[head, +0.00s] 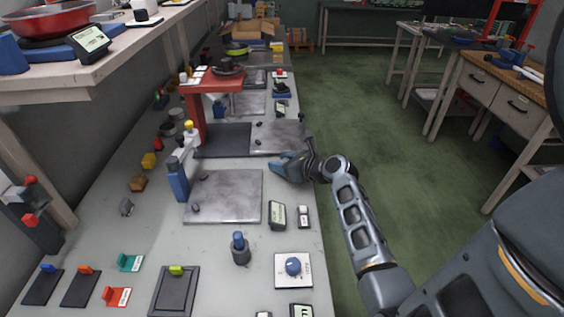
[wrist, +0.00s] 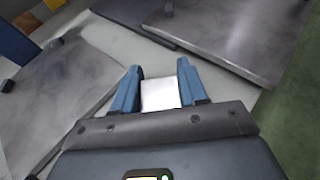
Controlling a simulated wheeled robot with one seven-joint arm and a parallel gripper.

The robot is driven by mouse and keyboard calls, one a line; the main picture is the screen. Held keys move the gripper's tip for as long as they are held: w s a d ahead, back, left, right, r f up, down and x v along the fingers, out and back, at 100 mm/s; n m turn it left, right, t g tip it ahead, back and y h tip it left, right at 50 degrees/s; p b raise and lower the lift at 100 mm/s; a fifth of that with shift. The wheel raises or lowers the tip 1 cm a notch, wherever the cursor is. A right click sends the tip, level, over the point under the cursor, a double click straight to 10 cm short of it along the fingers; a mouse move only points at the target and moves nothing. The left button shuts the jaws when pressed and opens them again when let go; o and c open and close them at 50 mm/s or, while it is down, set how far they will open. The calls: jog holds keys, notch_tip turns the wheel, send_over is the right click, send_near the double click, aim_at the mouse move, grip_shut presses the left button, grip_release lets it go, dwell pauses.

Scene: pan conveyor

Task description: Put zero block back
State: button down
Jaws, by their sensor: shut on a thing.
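My gripper (wrist: 158,88) is shut on a white block (wrist: 160,95) in the wrist view. The block sits between the two blue fingertips, and no mark on it can be read. In the head view my gripper (head: 288,166) is over the right part of the bench, between two grey metal plates. The block is not clearly visible there. I cannot tell whether it touches the bench surface.
A grey plate (head: 226,196) with a blue post (head: 178,180) lies nearer, and another plate (head: 278,137) lies beyond. A digital readout (head: 277,215), a small white-and-dark device (head: 303,216) and a blue knob box (head: 293,268) line the right edge. A red stand (head: 196,110) rises farther back.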

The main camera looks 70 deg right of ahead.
jog(key=c, duration=0.6)
grip_release()
jog(key=shift+r, duration=0.2)
jog(key=v, duration=1.2)
jog(key=shift+d, duration=0.1)
